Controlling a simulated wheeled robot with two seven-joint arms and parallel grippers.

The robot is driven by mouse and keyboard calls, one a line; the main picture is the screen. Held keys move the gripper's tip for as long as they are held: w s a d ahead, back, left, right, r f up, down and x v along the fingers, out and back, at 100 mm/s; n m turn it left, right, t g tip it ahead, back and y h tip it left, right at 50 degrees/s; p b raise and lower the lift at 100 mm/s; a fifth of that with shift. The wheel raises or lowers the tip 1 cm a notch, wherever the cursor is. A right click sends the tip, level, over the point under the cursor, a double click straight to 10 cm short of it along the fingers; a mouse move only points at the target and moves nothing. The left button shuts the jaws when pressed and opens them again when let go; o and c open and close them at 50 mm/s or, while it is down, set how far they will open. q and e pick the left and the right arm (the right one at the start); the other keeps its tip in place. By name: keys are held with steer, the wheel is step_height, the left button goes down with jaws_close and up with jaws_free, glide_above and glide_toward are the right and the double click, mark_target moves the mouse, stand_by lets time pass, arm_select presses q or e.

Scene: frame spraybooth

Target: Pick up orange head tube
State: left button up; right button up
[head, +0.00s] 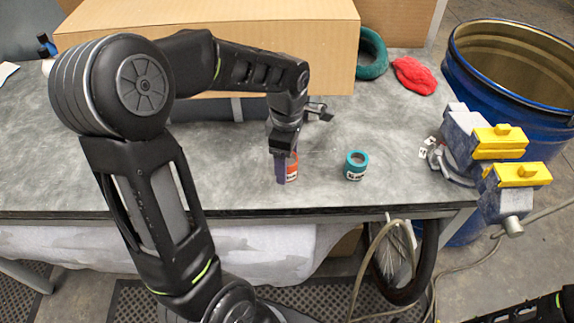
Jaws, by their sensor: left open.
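The orange head tube (292,168) stands on the grey table near its front edge, with a white label on its side. A purple part (281,170) shows right at its left; I cannot tell whether it belongs to the tube. My left gripper (284,150) reaches down over the tube from above and hides its top. The jaws are open, with the tube at or just below the fingertips; contact cannot be made out. My right gripper is out of view; only a dark piece of my right arm shows at the bottom right corner.
A teal tube (356,166) stands to the right on the table (225,185). Behind are a cardboard box (215,30), a green ring (372,55) and a red cloth (414,76). Yellow-topped grey devices (500,140) and a blue drum (530,125) are at the right.

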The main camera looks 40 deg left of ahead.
arm_select(q)
steer(key=shift+f, duration=0.4)
jaws_close()
stand_by(0.9)
